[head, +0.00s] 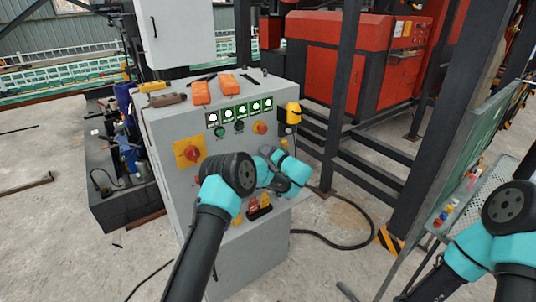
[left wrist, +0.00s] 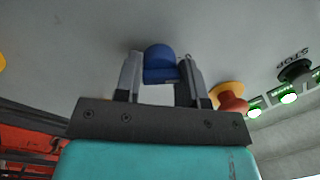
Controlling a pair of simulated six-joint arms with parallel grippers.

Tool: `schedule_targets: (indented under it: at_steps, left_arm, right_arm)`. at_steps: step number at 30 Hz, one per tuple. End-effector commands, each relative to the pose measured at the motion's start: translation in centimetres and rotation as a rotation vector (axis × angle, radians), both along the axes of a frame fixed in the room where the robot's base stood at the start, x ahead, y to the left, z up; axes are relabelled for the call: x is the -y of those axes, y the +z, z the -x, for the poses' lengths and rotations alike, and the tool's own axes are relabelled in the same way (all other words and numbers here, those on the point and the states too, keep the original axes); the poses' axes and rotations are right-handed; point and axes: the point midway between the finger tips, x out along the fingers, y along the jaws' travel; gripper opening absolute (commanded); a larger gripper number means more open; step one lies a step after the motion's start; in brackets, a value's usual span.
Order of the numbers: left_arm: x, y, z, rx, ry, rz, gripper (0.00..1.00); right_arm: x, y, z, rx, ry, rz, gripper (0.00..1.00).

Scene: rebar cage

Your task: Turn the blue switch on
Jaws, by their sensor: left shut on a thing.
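The blue switch (left wrist: 160,62) is a rounded blue knob on a grey panel in the left wrist view. My left gripper (left wrist: 161,76) is shut on it, with one finger on each side of the knob. In the head view my left arm reaches to the front of the grey control cabinet (head: 232,262), and the arm hides the blue switch there. My right arm shows at the right edge of the head view, but its gripper is out of the picture.
The cabinet front also carries a red rotary knob on a yellow plate (head: 181,158), a red button (head: 260,127) and a row of lit green indicators (head: 241,110). Orange boxes (head: 227,83) lie on top. A yellow-black device (head: 292,114) hangs at its right side. A dark post (head: 346,80) stands behind.

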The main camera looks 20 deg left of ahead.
Motion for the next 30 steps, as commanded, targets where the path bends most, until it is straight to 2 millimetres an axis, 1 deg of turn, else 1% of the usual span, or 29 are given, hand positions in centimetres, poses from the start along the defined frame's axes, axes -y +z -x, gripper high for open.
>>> schedule_targets:
  at_steps: [2,11,17,23,30]
  left_arm:
    - [0.02,-0.12,0.00,-0.002,-0.001,0.001,0.13]
    - [0.02,-0.20,0.00,-0.022,-0.001,-0.014,0.13]
    - [0.03,-0.26,0.00,-0.079,-0.001,-0.059,0.13]
    - [0.02,-0.34,0.02,-0.182,-0.001,-0.140,0.13]
    - [0.01,-0.44,0.04,-0.349,-0.001,-0.274,0.13]
  right_arm:
    - [0.00,0.00,0.00,0.000,0.000,0.000,0.43]
    - [0.00,0.00,0.00,0.000,0.000,0.000,0.43]
    - [0.00,0.00,0.00,0.000,0.000,0.000,0.43]
    - [0.00,0.00,0.00,0.000,0.000,0.000,0.43]
    - [0.00,0.00,0.00,0.000,0.000,0.000,0.43]
